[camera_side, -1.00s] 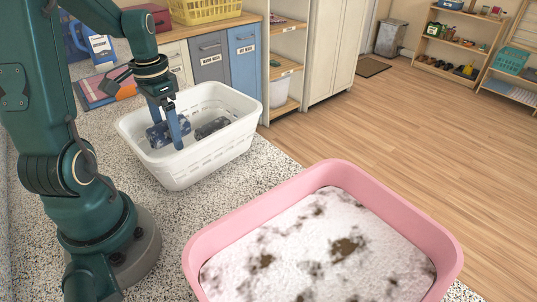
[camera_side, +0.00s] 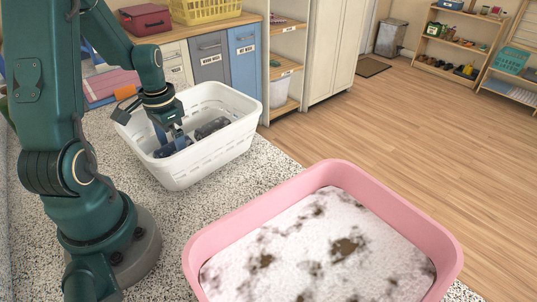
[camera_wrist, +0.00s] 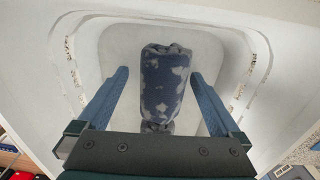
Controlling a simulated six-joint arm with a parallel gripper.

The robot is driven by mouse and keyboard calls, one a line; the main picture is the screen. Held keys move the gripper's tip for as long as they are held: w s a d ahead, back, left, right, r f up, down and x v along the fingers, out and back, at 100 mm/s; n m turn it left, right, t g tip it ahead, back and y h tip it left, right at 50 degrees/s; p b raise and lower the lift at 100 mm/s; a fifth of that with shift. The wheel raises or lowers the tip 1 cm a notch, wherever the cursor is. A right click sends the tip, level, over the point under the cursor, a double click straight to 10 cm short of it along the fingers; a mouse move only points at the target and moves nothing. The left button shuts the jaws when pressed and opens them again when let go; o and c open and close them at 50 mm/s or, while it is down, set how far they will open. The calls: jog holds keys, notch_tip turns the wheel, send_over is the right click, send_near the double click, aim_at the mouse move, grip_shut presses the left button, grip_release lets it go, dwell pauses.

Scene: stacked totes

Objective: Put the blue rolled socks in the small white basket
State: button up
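The blue rolled socks (camera_wrist: 163,85), dark blue with pale patches, lie in the white basket (camera_side: 205,163). In the wrist view they stand between the two fingers of my gripper (camera_wrist: 160,95), with a gap on each side. My gripper also shows in the side view (camera_side: 170,137), reaching down inside the basket. It is open and its fingers do not touch the socks. In the side view the fingers and the basket's near wall hide most of the socks. A second dark, mottled roll (camera_side: 211,127) lies in the basket to the right of my gripper.
A large pink tub (camera_side: 424,229) with a white, dark-spotted filling stands at the front. A yellow basket (camera_side: 205,10) and a dark red box (camera_side: 145,19) sit on the counter behind. The speckled surface between basket and tub is clear.

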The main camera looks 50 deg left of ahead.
aim_at(173, 144)
jog(key=shift+r, duration=0.1)
notch_tip(173, 144, up, 11)
jog(key=shift+r, duration=0.4)
jog(key=s+d+r+t, duration=0.1)
jog(key=d+t, duration=0.1)
jog(key=d, duration=0.7)
jog(key=s+d+r+m+t, duration=0.1)
jog(key=d+r+t, duration=0.1)
jog(key=d, duration=0.7)
jog(key=shift+s+d+t, duration=0.2)
jog(key=shift+t, duration=0.6)
